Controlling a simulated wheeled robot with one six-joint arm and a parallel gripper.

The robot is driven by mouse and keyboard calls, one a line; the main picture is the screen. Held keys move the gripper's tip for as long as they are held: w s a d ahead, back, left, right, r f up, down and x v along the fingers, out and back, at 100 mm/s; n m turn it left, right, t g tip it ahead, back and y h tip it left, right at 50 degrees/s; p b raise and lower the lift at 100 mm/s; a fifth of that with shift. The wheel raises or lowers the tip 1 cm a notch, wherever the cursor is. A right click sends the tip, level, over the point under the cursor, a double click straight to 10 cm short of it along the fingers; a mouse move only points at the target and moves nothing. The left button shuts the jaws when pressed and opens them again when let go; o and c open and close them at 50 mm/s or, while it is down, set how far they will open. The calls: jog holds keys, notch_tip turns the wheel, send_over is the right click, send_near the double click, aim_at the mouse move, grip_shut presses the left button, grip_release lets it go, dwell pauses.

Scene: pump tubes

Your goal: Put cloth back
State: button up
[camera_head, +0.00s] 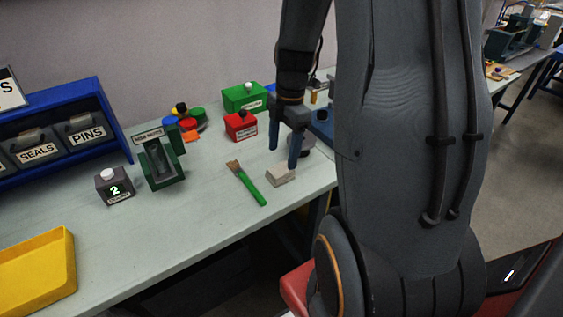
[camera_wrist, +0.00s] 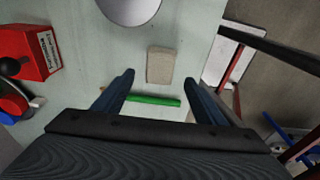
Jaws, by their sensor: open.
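The cloth (camera_head: 281,176) is a small beige folded block lying on the workbench near its front edge. It also shows in the wrist view (camera_wrist: 160,64), just ahead of and between the fingertips. My gripper (camera_head: 283,158) is open and empty above the bench, close to the cloth, with its fingers pointing down. In the wrist view, my gripper (camera_wrist: 160,77) has its two blue fingers spread wider than the cloth. I cannot tell the exact height of the fingertips.
A green-handled brush (camera_head: 247,184) lies left of the cloth; its handle (camera_wrist: 153,99) shows between the fingers. A red box (camera_head: 240,126) and green box (camera_head: 244,97) stand behind. A round grey object (camera_wrist: 130,9) lies beyond the cloth. A yellow tray (camera_head: 37,272) is front left.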

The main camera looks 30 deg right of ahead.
aim_at(285, 167)
notch_tip(285, 167, up, 6)
jog(key=r+b, duration=0.1)
jog(key=s+a+f+m, duration=0.2)
jog(key=a+m, duration=0.4)
jog(key=m, duration=0.3)
jog(key=s+a+f+m+t+h, duration=0.1)
jog(key=s+a+f+m, duration=0.1)
jog(key=s+a+m, duration=0.3)
jog(key=a+m, duration=0.2)
jog(key=m, duration=0.2)
jog(key=shift+s+a+f, duration=0.2)
jog(key=shift+s+a, duration=0.05)
jog(key=shift+a, duration=0.05)
jog(key=shift+d, duration=0.1)
